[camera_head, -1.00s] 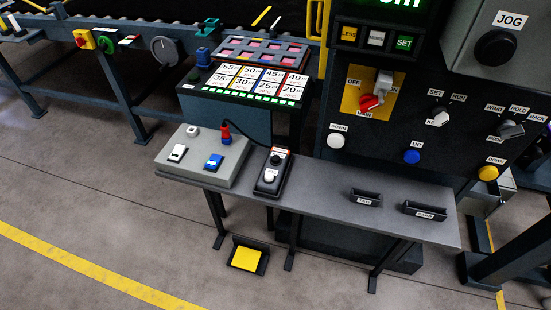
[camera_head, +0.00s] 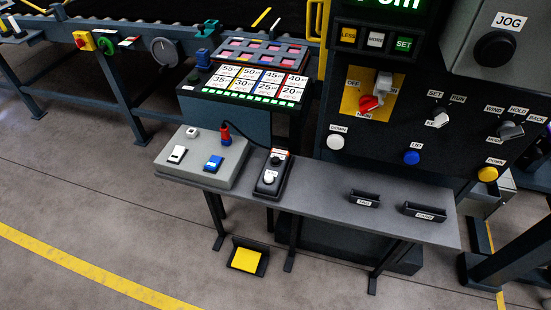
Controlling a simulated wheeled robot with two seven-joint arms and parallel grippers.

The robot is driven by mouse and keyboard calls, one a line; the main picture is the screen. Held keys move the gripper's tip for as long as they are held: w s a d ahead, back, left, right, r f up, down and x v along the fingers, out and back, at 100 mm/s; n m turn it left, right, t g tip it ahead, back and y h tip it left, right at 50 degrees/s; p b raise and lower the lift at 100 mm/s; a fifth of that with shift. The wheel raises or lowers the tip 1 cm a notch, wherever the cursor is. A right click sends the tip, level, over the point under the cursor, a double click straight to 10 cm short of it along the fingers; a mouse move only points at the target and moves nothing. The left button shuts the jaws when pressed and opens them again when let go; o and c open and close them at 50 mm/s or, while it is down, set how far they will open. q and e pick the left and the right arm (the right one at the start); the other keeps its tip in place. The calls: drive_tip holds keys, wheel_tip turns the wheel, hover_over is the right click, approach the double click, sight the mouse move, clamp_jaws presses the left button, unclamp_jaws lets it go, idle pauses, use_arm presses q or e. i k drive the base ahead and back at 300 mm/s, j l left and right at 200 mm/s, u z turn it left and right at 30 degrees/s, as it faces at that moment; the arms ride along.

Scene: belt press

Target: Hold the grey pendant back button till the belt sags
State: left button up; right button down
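The pendant (camera_head: 265,188) is a narrow black box lying on the grey shelf (camera_head: 330,199), right of a grey switch box. It carries a dark button (camera_head: 275,161) toward its far end and a pale, whitish-grey button (camera_head: 270,178) nearer the front. The labels on the pendant are too small to read. A black surface (camera_head: 170,10) behind the roller rail at the top looks like the belt; its sag cannot be judged here. Neither of my grippers is in view.
The grey switch box (camera_head: 205,162) has a blue and a white rocker. Behind it stands a panel of number cards (camera_head: 255,82). The dark control cabinet (camera_head: 420,130) with knobs and buttons rises behind the shelf. A yellow pedal (camera_head: 245,259) lies on the floor; the left floor is clear.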

sight(276, 160)
drive_tip(key=j+z, duration=0.15)
drive_tip(key=j, duration=0.45)
drive_tip(key=j+z, duration=0.15)
drive_tip(key=j, duration=0.45)
drive_tip(key=k+j+z, duration=0.15)
drive_tip(key=j, duration=0.4)
drive_tip(key=k+j+z, duration=0.2)
drive_tip(key=j, duration=0.4)
drive_tip(key=i, duration=0.1)
